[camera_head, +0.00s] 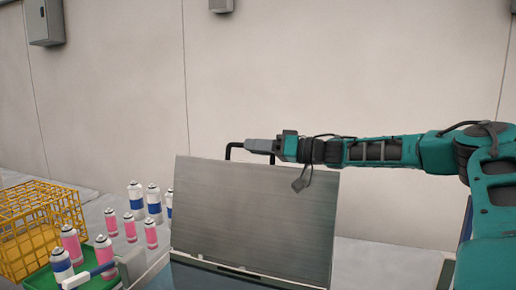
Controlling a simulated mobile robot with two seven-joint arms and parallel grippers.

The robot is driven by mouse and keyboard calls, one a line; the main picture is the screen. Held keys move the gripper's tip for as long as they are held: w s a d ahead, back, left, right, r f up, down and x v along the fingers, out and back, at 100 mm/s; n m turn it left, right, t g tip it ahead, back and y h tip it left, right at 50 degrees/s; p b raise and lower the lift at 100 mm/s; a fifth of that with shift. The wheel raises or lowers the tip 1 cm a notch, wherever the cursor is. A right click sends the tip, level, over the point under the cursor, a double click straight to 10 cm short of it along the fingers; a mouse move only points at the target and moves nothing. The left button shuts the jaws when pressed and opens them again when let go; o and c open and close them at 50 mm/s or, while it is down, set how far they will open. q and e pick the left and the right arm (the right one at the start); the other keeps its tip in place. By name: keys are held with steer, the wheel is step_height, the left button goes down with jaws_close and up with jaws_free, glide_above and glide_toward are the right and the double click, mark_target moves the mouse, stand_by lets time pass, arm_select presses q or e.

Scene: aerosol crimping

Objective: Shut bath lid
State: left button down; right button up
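The bath lid (255,215) is a grey metal panel standing raised, nearly upright, at the middle of the head view. A black handle (233,147) shows at its top edge. My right gripper (256,146) is at this handle, its fingers pointing left along the bar and covering part of it. The fingers look close together, but whether they are shut on the bar does not show. The bath (190,275) shows only as a dark strip below the lid; its inside is mostly hidden. My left gripper is not in view.
Several white-and-blue and pink spray cans (154,202) stand left of the lid, some on a green tray (102,284). A yellow wire basket (40,228) is at the far left. Bare counter (375,265) lies right of the lid, with a plain wall (280,70) behind.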

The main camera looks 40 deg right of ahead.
jaws_close()
stand_by(0.6)
